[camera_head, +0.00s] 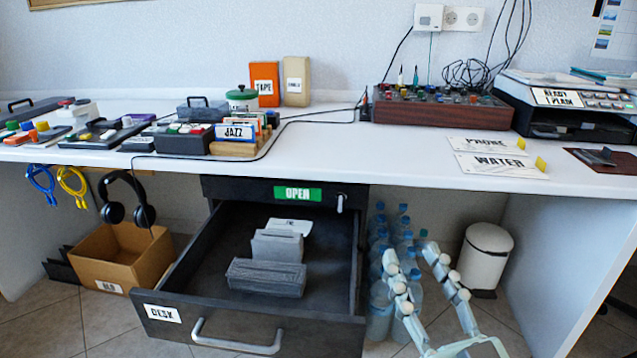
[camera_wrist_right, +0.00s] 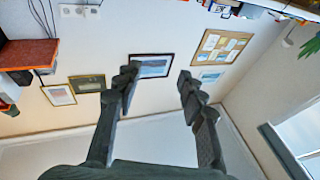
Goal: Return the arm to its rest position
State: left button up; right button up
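My right gripper (camera_head: 411,256) is low at the right of the head view, in front of the desk and to the right of the open drawer (camera_head: 240,333). Its two pale fingers are spread apart with nothing between them. In the right wrist view the same gripper (camera_wrist_right: 157,78) shows two dark, separated fingers, with only the wall and framed pictures behind them. The rest of my right arm is mostly out of the head view. My left gripper is in neither view.
The drawer sticks out and holds grey blocks (camera_head: 266,278). Water bottles (camera_head: 378,243) stand behind my right gripper, near a white bin (camera_head: 485,257). A cardboard box (camera_head: 125,257) stands at the left. The white desk top (camera_head: 385,160) carries discs, boxes and devices.

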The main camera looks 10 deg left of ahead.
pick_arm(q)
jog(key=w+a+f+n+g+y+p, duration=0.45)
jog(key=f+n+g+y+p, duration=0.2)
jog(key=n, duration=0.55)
pick_arm(e)
jog(key=d+f+g+h, duration=0.3)
jog(key=d+f+g, duration=0.15)
jog(key=f, duration=0.55)
jog(key=d+f+g+h, duration=0.2)
jog(key=d+f+g, duration=0.25)
jog(key=f, duration=0.65)
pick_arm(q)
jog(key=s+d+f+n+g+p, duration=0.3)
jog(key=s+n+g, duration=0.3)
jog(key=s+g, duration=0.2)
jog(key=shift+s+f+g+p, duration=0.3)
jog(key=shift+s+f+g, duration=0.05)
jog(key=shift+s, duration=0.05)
pick_arm(e)
jog(key=s+d+f+m+g+h, duration=0.2)
jog(key=s+d+f+g+h, duration=0.1)
jog(key=s+d+f+g, duration=0.5)
jog(key=s+d+f, duration=0.1)
jog(key=s+f, duration=0.2)
jog(key=s, duration=0.1)
jog(key=shift+s+d, duration=0.25)
